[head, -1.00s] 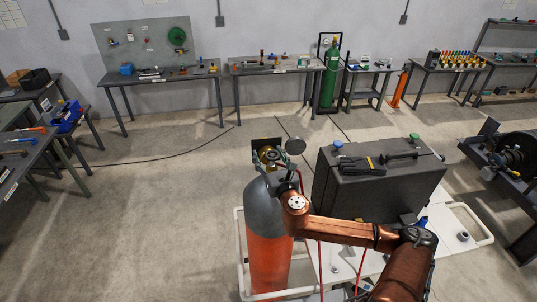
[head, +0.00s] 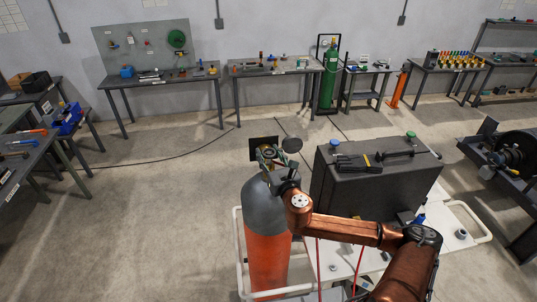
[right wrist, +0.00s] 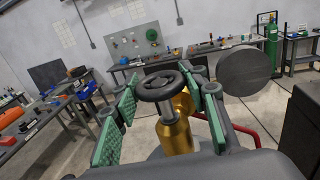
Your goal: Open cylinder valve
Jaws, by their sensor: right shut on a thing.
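The gas cylinder (head: 268,255) stands upright in the head view, with an orange-red body and a grey shoulder. On top is a brass valve (right wrist: 174,128) with a dark round handwheel (right wrist: 160,86), seen close up in the right wrist view. My right gripper (right wrist: 163,104) has green-padded fingers on both sides of the handwheel and is shut on it. In the head view my right gripper (head: 268,156) is at the cylinder's top, and my wrist partly hides the valve. A round grey gauge-like disc (right wrist: 245,71) is beside the valve. My left gripper is not in view.
A dark case (head: 345,205) stands close right of the cylinder on a white cart (head: 470,215). Workbenches (head: 160,78) line the back wall. A green cylinder (head: 329,80) stands between benches. The floor left of the cylinder is clear.

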